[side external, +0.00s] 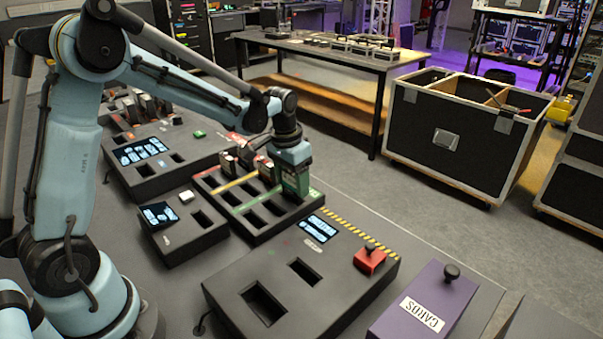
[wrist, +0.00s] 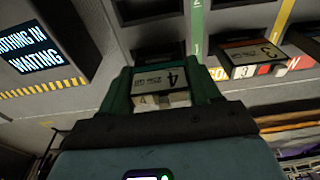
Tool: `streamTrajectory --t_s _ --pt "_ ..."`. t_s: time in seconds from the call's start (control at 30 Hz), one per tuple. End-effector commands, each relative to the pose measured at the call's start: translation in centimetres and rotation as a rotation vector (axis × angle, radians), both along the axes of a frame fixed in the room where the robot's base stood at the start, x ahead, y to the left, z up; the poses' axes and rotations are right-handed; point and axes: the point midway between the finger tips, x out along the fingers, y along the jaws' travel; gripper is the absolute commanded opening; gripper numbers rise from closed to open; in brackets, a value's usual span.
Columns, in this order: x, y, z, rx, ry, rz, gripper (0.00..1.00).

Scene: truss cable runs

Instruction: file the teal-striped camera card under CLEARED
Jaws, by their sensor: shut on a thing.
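My gripper (wrist: 163,88) has green fingers and is shut on a card (wrist: 160,78) whose white label shows a 4. In the side view my gripper (side external: 296,183) is low at the far right end of the striped tray (side external: 262,232), beside the green stripe (side external: 247,204). The fingers hide most of the card there, and I cannot tell how deep it sits in a slot. A green tag (side external: 315,192) is at the tray edge; its word is unreadable.
Another card (wrist: 253,56), labelled 3, stands beside a red tag in the wrist view. A screen (wrist: 35,48) reads "NOTHING IN WAITING". A box with a red button (side external: 370,260) and a purple CARDS box (side external: 425,305) are nearer. Several tray slots are empty.

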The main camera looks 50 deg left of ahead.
Motion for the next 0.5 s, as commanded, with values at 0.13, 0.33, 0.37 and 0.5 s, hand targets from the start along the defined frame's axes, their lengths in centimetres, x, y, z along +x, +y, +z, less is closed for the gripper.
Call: streamTrajectory --t_s 0.13,0.33,0.37,0.5 --pt "0.01 0.00 -0.07 0.000 0.000 0.000 0.26" --pt "0.02 0.00 -0.44 0.000 0.000 0.000 0.26" --pt "0.03 0.00 -0.50 0.000 0.000 0.000 0.26" --pt "0.01 0.00 -0.69 0.000 0.000 0.000 0.26"
